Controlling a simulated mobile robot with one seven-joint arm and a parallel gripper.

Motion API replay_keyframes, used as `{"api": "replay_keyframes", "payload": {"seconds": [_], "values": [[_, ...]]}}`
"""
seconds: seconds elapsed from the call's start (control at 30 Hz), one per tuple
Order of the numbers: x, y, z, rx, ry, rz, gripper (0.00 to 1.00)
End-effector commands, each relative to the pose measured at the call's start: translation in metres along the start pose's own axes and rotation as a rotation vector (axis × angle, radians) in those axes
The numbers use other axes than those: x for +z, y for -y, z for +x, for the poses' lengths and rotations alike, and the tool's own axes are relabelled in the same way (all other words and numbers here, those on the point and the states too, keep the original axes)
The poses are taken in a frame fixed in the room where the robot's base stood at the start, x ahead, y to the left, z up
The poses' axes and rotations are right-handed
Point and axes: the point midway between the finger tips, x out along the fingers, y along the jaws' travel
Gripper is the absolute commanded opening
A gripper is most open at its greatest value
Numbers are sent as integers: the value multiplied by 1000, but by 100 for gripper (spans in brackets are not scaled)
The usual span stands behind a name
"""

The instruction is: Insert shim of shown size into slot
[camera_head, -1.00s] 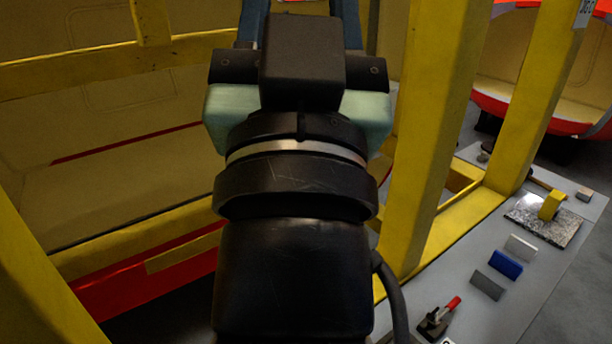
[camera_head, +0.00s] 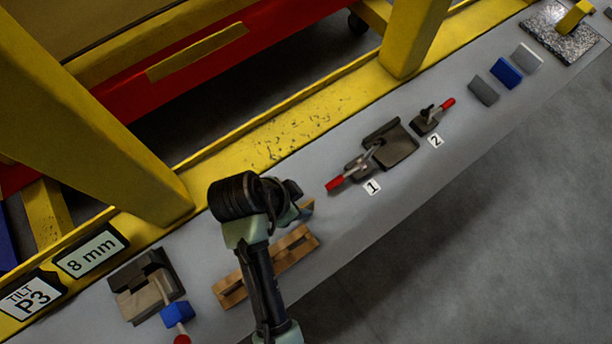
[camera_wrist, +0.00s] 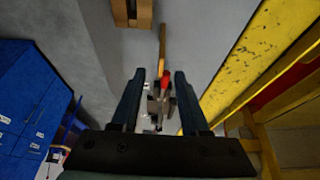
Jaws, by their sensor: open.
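My gripper (camera_wrist: 159,74) is open in the wrist view. Its two dark blue fingers stand apart with nothing held between them. Beyond them, a clamp with a red handle (camera_wrist: 165,80) shows in the gap. In the head view a display sign (camera_head: 90,252) reads "8 mm". A slatted wooden rack (camera_head: 284,258) lies on the bench, partly behind my arm; any shims in it cannot be made out. A grey-brown fixture (camera_head: 143,285) sits at lower left beside a blue block (camera_head: 177,313) with a red end. Which part holds the slot is unclear.
Red-handled clamps labelled 1 (camera_head: 350,172) and 2 (camera_head: 430,118) stand along the bench. A yellow frame post (camera_head: 415,38) borders the bench. Blue cabinets (camera_wrist: 30,110) show in the wrist view.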

Motion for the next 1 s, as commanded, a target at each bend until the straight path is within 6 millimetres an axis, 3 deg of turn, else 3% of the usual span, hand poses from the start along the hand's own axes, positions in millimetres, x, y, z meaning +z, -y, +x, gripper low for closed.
{"api": "replay_keyframes", "payload": {"seconds": [0.2,0.47,0.8,1.0], "values": [[-1,0,32,0,0,0,45],[0,1,46,-2,1,0,45],[2,2,84,-3,0,0,45],[3,2,92,-4,0,0,45]]}}
